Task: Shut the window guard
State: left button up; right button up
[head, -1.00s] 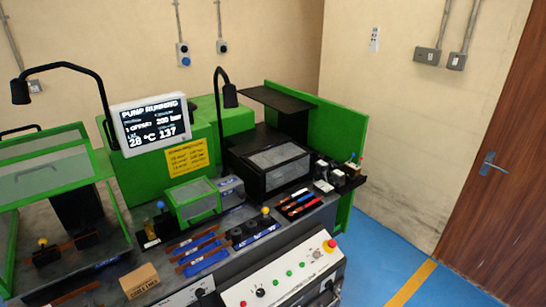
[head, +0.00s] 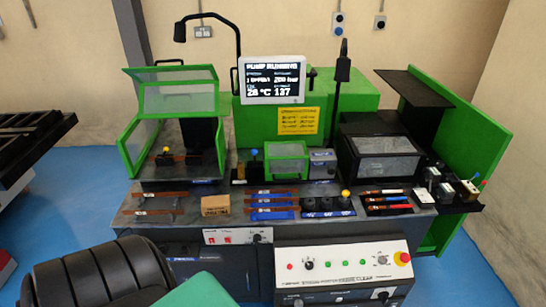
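A green-framed guard (head: 127,150) with clear panes stands at the left end of the bench in the head view. Its upper windowed panel (head: 180,98) is raised and tilted, with a black handle (head: 170,62) near its top edge. The front below it is open, showing a brown bar and a yellow knob inside. A smaller green-framed window cover (head: 286,160) sits at mid-bench and looks lowered. A black-framed windowed cover (head: 385,145) at the right also looks down. Neither of my grippers is in view.
A black ribbed object (head: 90,278) and a teal-green surface (head: 205,292) fill the lower left foreground. The bench holds a cardboard box (head: 215,204), bars and tools. A control panel (head: 340,265) projects at the front. Blue floor is clear left of the bench.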

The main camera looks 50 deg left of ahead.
aim_at(131, 73)
jog(key=u, duration=0.4)
jog(key=l+u, duration=0.15)
jog(key=u, duration=0.65)
jog(key=l+u, duration=0.15)
jog(key=u, duration=0.3)
jog(key=i+j+z, duration=0.15)
jog(key=j, duration=0.25)
jog(key=i+j+z, duration=0.15)
jog(key=j, duration=0.3)
jog(key=i+j+z, duration=0.1)
jog(key=j, duration=0.3)
